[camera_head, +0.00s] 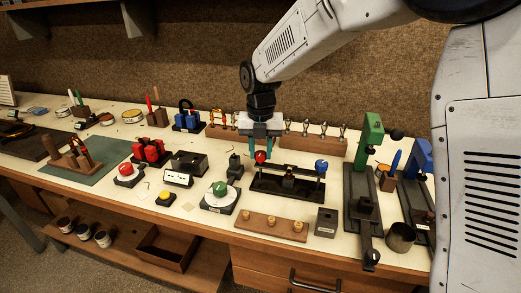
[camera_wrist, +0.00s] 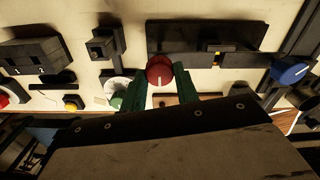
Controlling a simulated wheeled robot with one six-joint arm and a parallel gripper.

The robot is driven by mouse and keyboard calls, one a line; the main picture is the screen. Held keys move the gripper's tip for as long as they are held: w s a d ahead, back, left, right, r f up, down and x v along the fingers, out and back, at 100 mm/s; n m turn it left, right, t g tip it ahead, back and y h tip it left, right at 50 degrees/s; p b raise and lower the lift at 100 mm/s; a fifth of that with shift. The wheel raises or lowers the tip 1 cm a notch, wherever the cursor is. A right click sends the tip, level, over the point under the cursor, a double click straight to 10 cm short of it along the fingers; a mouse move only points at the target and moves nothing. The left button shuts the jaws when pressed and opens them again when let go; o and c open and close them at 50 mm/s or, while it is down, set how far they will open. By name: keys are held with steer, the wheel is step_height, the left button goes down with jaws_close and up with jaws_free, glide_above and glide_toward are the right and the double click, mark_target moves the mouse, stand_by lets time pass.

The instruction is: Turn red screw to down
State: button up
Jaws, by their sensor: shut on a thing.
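The red screw (camera_head: 260,156) is a round red knob at the left end of a black fixture (camera_head: 285,184). In the wrist view the red screw (camera_wrist: 159,70) shows a white line running from its middle towards the bottom of the picture. My gripper (camera_head: 261,153) points down over it, and in the wrist view its green fingers (camera_wrist: 159,80) stand on both sides of the knob, shut on it. The knob still sits at the fixture. A blue knob (camera_head: 321,164) is at the fixture's right end; its white line shows in the wrist view (camera_wrist: 290,70).
A white dial with a green knob (camera_head: 219,189) stands left of the fixture. A wooden strip with brass knobs (camera_head: 271,227) lies in front. A rack of metal pieces (camera_head: 312,141) stands behind. Green and blue presses (camera_head: 369,135) stand to the right.

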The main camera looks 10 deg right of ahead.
mark_target(261, 153)
steer(key=shift+w, duration=0.1)
steer(key=o, duration=1)
steer(key=shift+c, duration=0.2)
step_height(261, 153, up, 8)
steer(key=shift+f, duration=0.1)
